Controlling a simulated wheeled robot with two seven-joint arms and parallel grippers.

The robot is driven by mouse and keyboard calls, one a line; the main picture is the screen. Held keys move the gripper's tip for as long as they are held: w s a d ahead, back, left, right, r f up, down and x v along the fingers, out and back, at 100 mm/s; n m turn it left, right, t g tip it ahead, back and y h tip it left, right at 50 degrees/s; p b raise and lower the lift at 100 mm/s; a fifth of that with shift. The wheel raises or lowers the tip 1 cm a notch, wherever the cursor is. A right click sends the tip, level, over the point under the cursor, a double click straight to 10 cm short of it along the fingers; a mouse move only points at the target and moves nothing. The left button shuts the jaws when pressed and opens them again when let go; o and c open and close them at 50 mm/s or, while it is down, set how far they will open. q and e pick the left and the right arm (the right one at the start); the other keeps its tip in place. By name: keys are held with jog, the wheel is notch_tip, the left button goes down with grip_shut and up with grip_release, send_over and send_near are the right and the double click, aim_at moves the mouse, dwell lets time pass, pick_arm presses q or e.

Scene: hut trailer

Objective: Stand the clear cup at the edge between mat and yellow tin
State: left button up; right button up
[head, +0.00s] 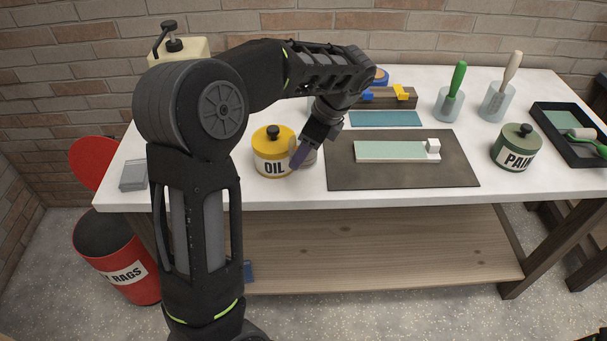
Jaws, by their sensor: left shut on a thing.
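The yellow tin (268,154), labelled OIL and with a black knob, stands on the white bench left of the dark mat (400,178). My left gripper (304,150) reaches down into the gap between tin and mat. It is shut on the clear cup (311,158), which shows only as a small greyish patch beside the fingers. The fingers hide most of the cup. I cannot tell whether its base touches the bench.
A pale green slab (375,151) with a white block (432,146) lies on the mat. A wooden holder (392,99) stands behind. Tool cups (448,106), a green paint tin (516,151) and a black tray (560,120) are right. My left arm hides the back left.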

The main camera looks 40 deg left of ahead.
aim_at(316, 153)
pick_arm(q)
jog(key=shift+f, duration=1.8)
jog(key=shift+f+p, duration=0.35)
jog(key=shift+f, duration=1.55)
jog(key=shift+f, duration=0.2)
jog(key=o, duration=1.4)
jog(key=shift+r, duration=0.15)
jog(key=v, duration=1.2)
